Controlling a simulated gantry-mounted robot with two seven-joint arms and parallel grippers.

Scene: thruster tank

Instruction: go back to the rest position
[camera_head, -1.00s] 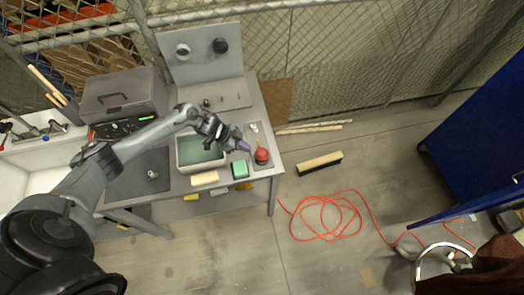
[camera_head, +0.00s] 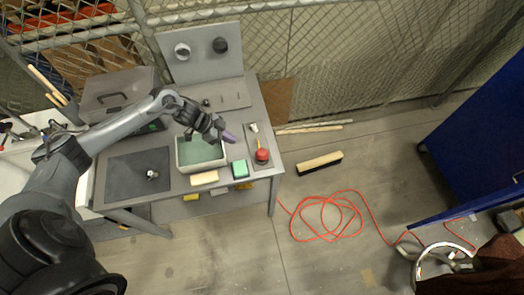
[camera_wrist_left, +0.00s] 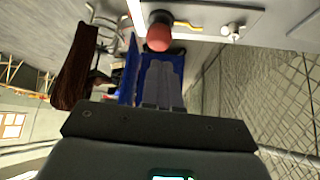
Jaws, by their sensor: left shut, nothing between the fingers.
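My left gripper (camera_head: 229,137) is above the grey workbench, over the right end of the tray of greenish water, with its purple fingers pointing right. The fingers are closed together and hold nothing. In the left wrist view my closed fingers (camera_wrist_left: 162,85) show in the middle, bluish and side by side. My right gripper is in neither view.
An orange cable (camera_head: 322,234) and a brush (camera_head: 320,163) lie on the floor.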

